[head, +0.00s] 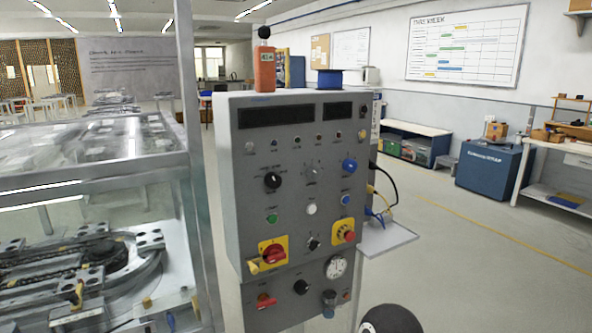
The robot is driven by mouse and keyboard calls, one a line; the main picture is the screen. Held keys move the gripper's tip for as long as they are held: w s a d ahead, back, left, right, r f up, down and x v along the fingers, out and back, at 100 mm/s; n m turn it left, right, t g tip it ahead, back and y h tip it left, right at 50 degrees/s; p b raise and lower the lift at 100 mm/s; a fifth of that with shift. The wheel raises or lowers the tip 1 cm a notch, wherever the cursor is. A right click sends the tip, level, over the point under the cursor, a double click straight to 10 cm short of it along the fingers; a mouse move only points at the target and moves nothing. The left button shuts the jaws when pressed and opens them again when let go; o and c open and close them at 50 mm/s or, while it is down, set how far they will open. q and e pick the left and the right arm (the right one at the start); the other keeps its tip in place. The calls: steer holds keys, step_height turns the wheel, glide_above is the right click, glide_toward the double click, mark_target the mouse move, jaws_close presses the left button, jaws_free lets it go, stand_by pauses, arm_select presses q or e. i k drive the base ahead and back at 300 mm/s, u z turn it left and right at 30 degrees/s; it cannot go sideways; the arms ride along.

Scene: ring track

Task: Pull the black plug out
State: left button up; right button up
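A grey control cabinet (240,180) stands upright in the middle of the head view. On its right side, cables plug into the side face. A black cable (390,180) curves out from the upper spot, where its black plug (373,165) appears to sit against the side; the plug is small and seen edge-on. Neither of my grippers shows in this view.
A small grey shelf (390,238) sticks out at the cabinet's right, below the cables. A glass-walled machine with a ring track (75,262) stands at left. A dark rounded shape (391,319) shows at the bottom edge. Floor to the right is clear up to the benches.

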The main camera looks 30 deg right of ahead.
mark_target(372, 165)
steer(key=u, duration=1.65)
steer(key=i, duration=0.1)
steer(key=z, duration=3.6)
steer(key=k, duration=0.7)
steer(key=z, duration=1)
steer(key=k, duration=0.65)
steer(key=z, duration=0.15)
steer(key=i, duration=1.55)
steer(key=u, duration=1.35)
steer(key=i, duration=0.95)
steer(key=u, duration=0.9)
